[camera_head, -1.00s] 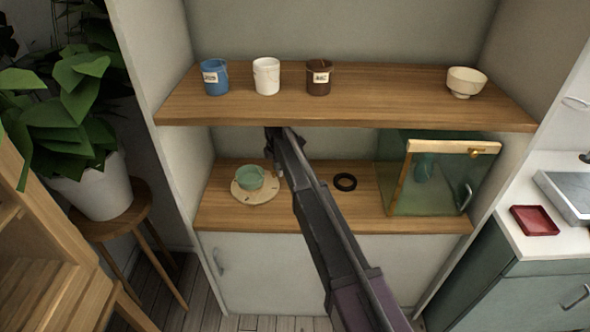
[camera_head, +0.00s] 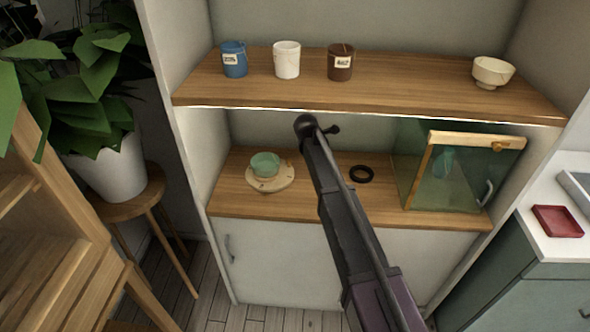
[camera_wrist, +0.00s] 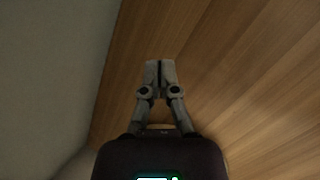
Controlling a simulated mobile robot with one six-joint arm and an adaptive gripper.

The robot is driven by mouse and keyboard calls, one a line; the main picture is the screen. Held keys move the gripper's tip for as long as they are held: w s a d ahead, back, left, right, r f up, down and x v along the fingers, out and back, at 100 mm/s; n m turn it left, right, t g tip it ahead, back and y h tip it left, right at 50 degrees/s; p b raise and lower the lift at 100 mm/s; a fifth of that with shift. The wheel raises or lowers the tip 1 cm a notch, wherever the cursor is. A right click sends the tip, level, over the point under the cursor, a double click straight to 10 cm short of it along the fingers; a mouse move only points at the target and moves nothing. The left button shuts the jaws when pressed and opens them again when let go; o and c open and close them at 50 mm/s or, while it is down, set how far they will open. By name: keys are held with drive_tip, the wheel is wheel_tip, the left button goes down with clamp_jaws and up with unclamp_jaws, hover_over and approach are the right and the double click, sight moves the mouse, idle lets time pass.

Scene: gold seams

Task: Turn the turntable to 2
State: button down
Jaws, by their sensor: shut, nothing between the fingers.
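The turntable (camera_head: 271,185) is a pale round disc on the left part of the lower wooden shelf. A green bowl (camera_head: 265,163) stands on it; any numbers on its rim are too small to read. My gripper (camera_wrist: 160,66) shows in the wrist view with its fingers together and nothing between them, over a wooden surface. In the head view my arm reaches up in front of the lower shelf, its end near the upper shelf's front edge, right of the turntable and apart from it. The fingers are hard to make out there.
The upper shelf (camera_head: 420,97) overhangs the lower shelf (camera_head: 330,208). A black ring (camera_head: 361,174) lies right of my arm. A green glass case (camera_head: 455,180) stands farther right. Blue, white and brown pots and a cream bowl (camera_head: 492,72) stand above.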

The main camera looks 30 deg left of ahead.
drive_tip(key=w+d+t+b, duration=0.1)
drive_tip(key=w+d+r+t+y+b, duration=0.1)
drive_tip(key=w+d+t, duration=0.1)
drive_tip(key=w+d+r+n+t+b, duration=0.1)
drive_tip(key=w+d+t, duration=0.1)
drive_tip(key=shift+w+r+y, duration=0.2)
drive_tip(key=shift+y, duration=0.2)
drive_tip(key=shift+w+d+r+n+t+y+b, duration=0.25)
drive_tip(key=shift+d+r+n+t+y+b, duration=0.15)
drive_tip(key=shift+r+t, duration=0.15)
drive_tip(key=shift+w+d+r+n+t+y+b, duration=0.2)
drive_tip(key=shift+d+r+n+t+y+b, duration=0.1)
drive_tip(key=shift+d+r+n+t, duration=0.25)
drive_tip(key=s+d+r+n+y+b, duration=0.2)
drive_tip(key=s+n+y+b, duration=0.4)
drive_tip(key=s+n+y, duration=0.35)
drive_tip(key=s+d+f+n+g+y+b, duration=0.1)
drive_tip(key=s+f+n+g, duration=0.1)
drive_tip(key=s+n+g, duration=0.1)
drive_tip(key=s+d+f+n+g+y+b, duration=0.1)
drive_tip(key=s+f+n+g, duration=0.1)
drive_tip(key=s+n+g, duration=0.1)
drive_tip(key=s+f+n+g+y+b, duration=0.1)
drive_tip(key=s+f+n+g, duration=0.1)
drive_tip(key=s+n+g, duration=0.1)
drive_tip(key=shift+d+n, duration=0.4)
drive_tip(key=shift+n, duration=0.1)
drive_tip(key=shift+w+a+r, duration=0.1)
